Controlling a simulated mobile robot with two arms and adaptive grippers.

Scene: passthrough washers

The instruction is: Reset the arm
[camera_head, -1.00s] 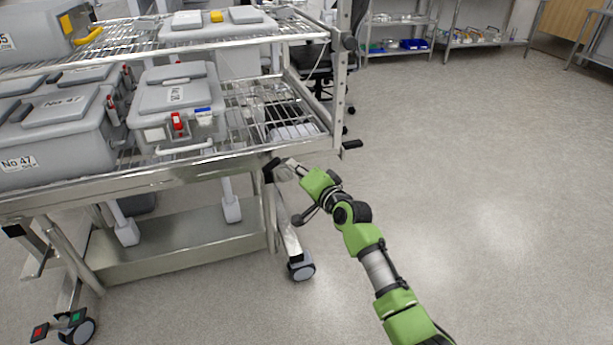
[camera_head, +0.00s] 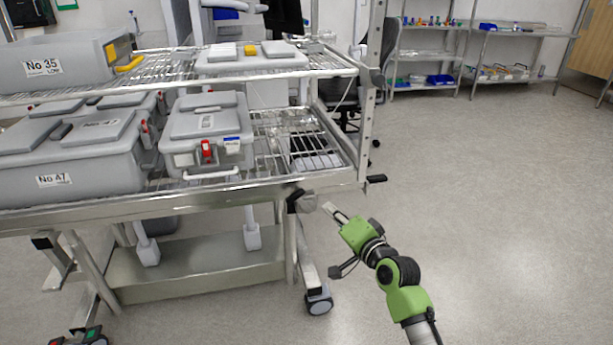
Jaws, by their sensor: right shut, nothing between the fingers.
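My right arm (camera_head: 404,300) is green and dark grey and reaches up from the bottom right in the head view. Its gripper (camera_head: 330,209) is shut and empty, pointing up and left. It is just in front of the cart's lower front corner, close to a dark knob (camera_head: 302,201); I cannot tell whether they touch. My left gripper is not in view.
A metal wire-shelf cart (camera_head: 240,200) with wheels fills the left side. Grey lidded boxes, such as the middle one (camera_head: 204,125), stand on its shelves. Storage racks (camera_head: 430,60) stand at the back. The floor (camera_head: 490,190) at right is clear.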

